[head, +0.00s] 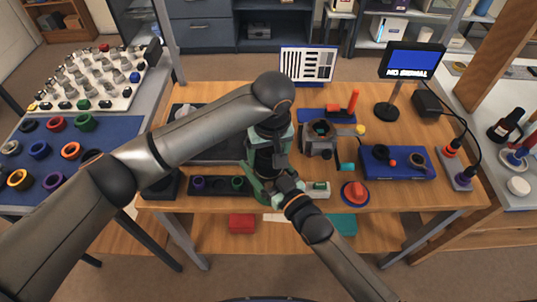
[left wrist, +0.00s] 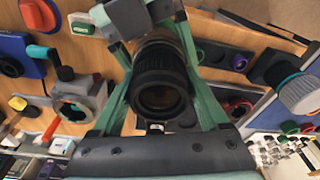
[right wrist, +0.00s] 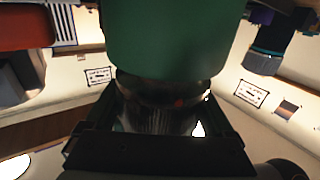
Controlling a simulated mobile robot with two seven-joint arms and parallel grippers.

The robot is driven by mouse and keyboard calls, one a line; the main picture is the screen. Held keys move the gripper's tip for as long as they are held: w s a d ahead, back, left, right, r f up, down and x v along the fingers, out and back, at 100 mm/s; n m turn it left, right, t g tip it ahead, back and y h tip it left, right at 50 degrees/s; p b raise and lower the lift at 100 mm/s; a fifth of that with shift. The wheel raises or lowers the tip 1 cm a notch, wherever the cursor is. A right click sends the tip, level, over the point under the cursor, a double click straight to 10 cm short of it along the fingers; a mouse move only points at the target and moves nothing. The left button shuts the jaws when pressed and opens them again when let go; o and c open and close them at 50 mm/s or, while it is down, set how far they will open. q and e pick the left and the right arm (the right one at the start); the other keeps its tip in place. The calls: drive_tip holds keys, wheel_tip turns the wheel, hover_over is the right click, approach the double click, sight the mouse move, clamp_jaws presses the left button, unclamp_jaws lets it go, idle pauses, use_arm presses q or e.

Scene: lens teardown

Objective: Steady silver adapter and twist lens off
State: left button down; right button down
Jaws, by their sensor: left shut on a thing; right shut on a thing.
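The black lens (left wrist: 160,85) is between the green fingers of my left gripper (left wrist: 168,100), its round front glass facing the left wrist camera. In the head view my left gripper (head: 266,165) is over the table's front middle, and the lens is mostly hidden by it. My right gripper (right wrist: 160,125) is close against it from the front right, shut around a shiny silvery round part (right wrist: 160,112), which looks like the adapter. A wide green piece (right wrist: 175,40) covers the top of the right wrist view. The joint between lens and adapter cannot be made out.
A grey clamp-like fixture (head: 320,137) stands right of the grippers. A red knob (head: 355,193), a blue tray (head: 398,163) and a monitor (head: 411,62) are further right. The table's front edge is close.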

use_arm(q)
drive_tip(key=shift+n, duration=0.5)
drive_tip(key=shift+r, duration=0.1)
drive_tip(key=shift+r, duration=1.05)
drive_tip(key=shift+r, duration=2.45)
use_arm(e)
unclamp_jaws()
